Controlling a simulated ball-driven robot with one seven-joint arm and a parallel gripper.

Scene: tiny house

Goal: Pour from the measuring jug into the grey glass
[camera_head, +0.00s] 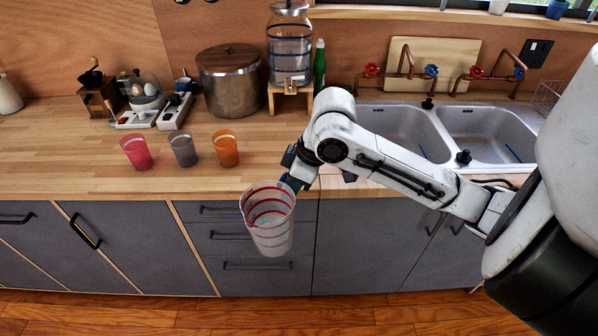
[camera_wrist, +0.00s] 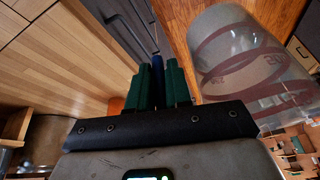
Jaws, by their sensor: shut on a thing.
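The measuring jug (camera_head: 268,225) is clear with red bands. In the head view it hangs in front of the counter's edge, tilted slightly, its mouth up. My gripper (camera_head: 291,182) is shut on it at its right side. In the wrist view the green fingers (camera_wrist: 157,85) close around a narrow blue part, apparently the handle, and the jug (camera_wrist: 235,60) fills the right side. The grey glass (camera_head: 184,150) stands upright on the counter, up and left of the jug and apart from it. Whether the jug holds liquid I cannot tell.
A pink glass (camera_head: 136,152) stands left of the grey glass and an orange glass (camera_head: 226,149) right of it, both close by. A large pot (camera_head: 230,82) and a water dispenser (camera_head: 289,50) stand behind. The wooden counter (camera_head: 70,165) is clear at the front left.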

